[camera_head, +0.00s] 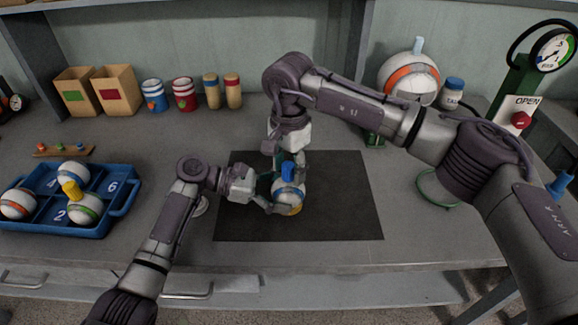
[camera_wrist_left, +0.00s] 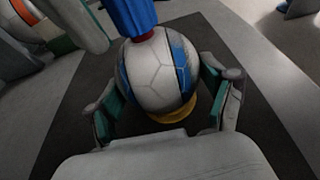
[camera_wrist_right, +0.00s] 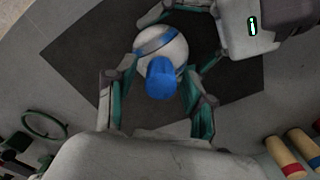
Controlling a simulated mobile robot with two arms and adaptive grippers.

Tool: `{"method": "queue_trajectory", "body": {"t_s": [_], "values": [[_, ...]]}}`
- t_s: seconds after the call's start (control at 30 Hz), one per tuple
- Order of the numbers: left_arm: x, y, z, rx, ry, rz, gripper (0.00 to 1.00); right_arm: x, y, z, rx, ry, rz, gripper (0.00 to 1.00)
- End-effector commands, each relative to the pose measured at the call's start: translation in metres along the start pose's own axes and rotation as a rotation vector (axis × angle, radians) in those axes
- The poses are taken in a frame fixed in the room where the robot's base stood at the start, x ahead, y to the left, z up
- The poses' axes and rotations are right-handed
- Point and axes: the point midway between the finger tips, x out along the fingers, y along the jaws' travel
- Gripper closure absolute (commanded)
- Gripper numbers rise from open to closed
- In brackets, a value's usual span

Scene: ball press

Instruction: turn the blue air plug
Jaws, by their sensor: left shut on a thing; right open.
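The blue air plug (camera_head: 288,171) stands on top of a white ball with blue panels (camera_head: 290,190), over the dark mat (camera_head: 345,205). The ball sits on a yellow ring (camera_wrist_left: 167,117), seen in the left wrist view. My left gripper (camera_head: 270,200) is shut on the ball from the left, with its fingers on both sides (camera_wrist_left: 160,105). My right gripper (camera_head: 288,160) is above the ball, open, its fingers either side of the plug and apart from it. The plug's blue top (camera_wrist_right: 161,78) shows between them in the right wrist view.
A blue tray (camera_head: 105,228) with several balls stands at the left; one ball has a yellow plug (camera_head: 72,190). At the back are boxes, cans (camera_head: 183,93) and cylinders. A large orange-striped ball (camera_head: 408,78) and a gauge stand (camera_head: 520,90) are at the right. The mat's right part is clear.

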Motion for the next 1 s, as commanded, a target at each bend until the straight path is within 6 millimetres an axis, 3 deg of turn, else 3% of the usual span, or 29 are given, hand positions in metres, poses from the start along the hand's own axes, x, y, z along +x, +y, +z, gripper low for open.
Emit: {"method": "queue_trajectory", "body": {"t_s": [0.13,0.43,0.77,1.0], "values": [[0.0002,-0.0001,-0.0002,0.0,0.0,0.0,0.4,-0.0001,0.0001,-0.0002,0.0,0.0,0.0,0.49],[0.0002,-0.0001,-0.0001,0.0,0.0,0.0,0.4,-0.0004,0.0,-0.0002,0.001,0.0,0.0,0.99],[0.0002,-0.0001,-0.0001,0.0,0.0,0.0,0.4,-0.0007,0.0,-0.0003,0.029,0.001,-0.001,1.0],[0.0002,-0.0001,-0.0002,0.0,0.0,0.0,0.4,-0.0009,0.0005,-0.0006,0.154,0.002,-0.001,1.0]]}}
